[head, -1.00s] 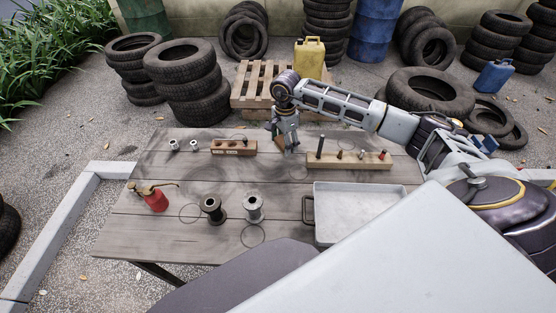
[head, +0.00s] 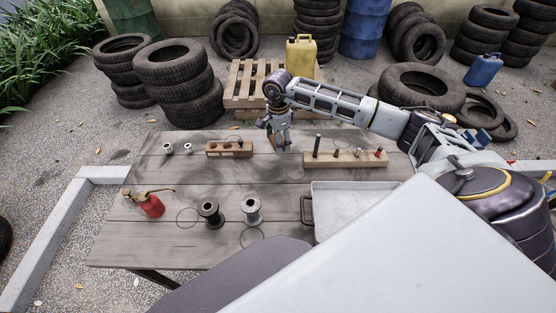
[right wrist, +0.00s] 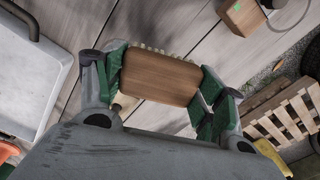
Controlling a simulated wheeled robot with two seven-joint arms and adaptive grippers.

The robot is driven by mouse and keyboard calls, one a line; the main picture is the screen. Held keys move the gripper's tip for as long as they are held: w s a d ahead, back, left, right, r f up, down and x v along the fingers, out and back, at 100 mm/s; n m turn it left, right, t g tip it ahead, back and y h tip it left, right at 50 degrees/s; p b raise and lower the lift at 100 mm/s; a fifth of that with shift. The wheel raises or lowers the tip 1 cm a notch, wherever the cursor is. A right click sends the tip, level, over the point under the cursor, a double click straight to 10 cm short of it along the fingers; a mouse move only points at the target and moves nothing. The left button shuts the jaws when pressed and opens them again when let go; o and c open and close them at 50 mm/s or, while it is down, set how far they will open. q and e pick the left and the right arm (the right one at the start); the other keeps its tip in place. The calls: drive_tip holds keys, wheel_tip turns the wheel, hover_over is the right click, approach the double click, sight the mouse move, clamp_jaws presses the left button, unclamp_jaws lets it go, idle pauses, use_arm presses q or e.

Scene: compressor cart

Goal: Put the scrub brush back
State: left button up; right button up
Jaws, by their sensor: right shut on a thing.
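The scrub brush (right wrist: 161,76) has a brown wooden back and a row of pale bristles along its far edge in the right wrist view. My right gripper (right wrist: 160,88) is shut on it, with green fingers on both sides. In the head view my right gripper (head: 280,146) hangs over the table's back part, between two wooden blocks. The brush there is mostly hidden by the fingers; only a brown sliver (head: 272,141) shows. I cannot tell whether the brush touches the table. My left gripper is not in view.
The left block (head: 229,150) and the right peg block (head: 345,160) flank the gripper. A grey tray (head: 352,186), two spools (head: 210,211) and a red oil can (head: 151,206) stand nearer. Thin dark rings mark the wood. The table's middle is clear.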

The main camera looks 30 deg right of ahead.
hover_over(278, 163)
wheel_tip(278, 163, down, 4)
drive_tip(key=shift+f, duration=0.55)
drive_tip(key=shift+w+f, duration=0.1)
drive_tip(key=shift+f, duration=0.1)
drive_tip(key=shift+f+p, duration=0.35)
drive_tip(key=shift+f, duration=1.1)
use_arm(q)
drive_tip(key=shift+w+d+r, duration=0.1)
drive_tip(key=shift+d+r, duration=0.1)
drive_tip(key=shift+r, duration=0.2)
use_arm(e)
drive_tip(key=shift+f, duration=0.45)
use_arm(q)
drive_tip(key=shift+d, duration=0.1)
